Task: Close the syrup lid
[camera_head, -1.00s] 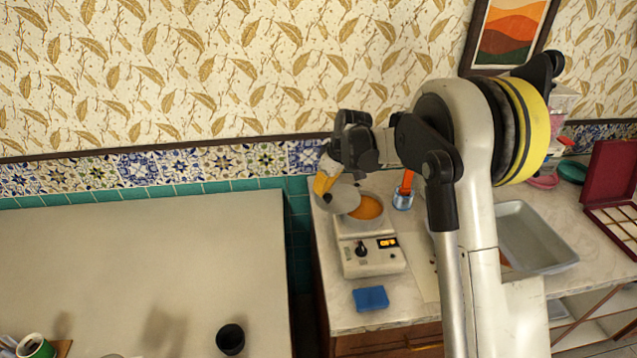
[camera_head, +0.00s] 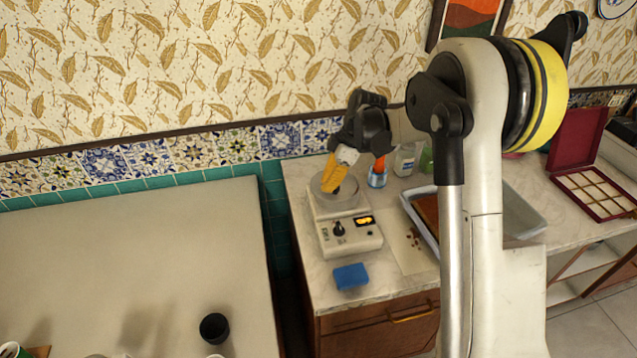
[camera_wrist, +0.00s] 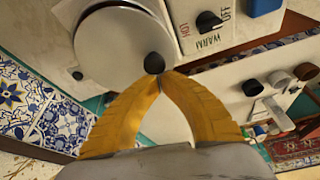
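The syrup warmer (camera_head: 350,238) is a white box with a dial and a lit orange display. Its round grey lid (camera_head: 321,186) lies over the pot on top, and no orange syrup shows. In the wrist view the lid (camera_wrist: 115,48) looks flat and carries a black knob (camera_wrist: 154,63) near its edge. My gripper (camera_head: 330,188) is over the lid. In the wrist view its yellow fingers (camera_wrist: 166,78) meet at the tips, right beside the knob; I cannot tell whether they touch it. Nothing shows between them.
A blue block (camera_head: 351,277) lies in front of the warmer. A metal tray (camera_head: 527,215) and a red compartment box (camera_head: 590,190) are farther right. A mostly bare table (camera_head: 120,260) is at left.

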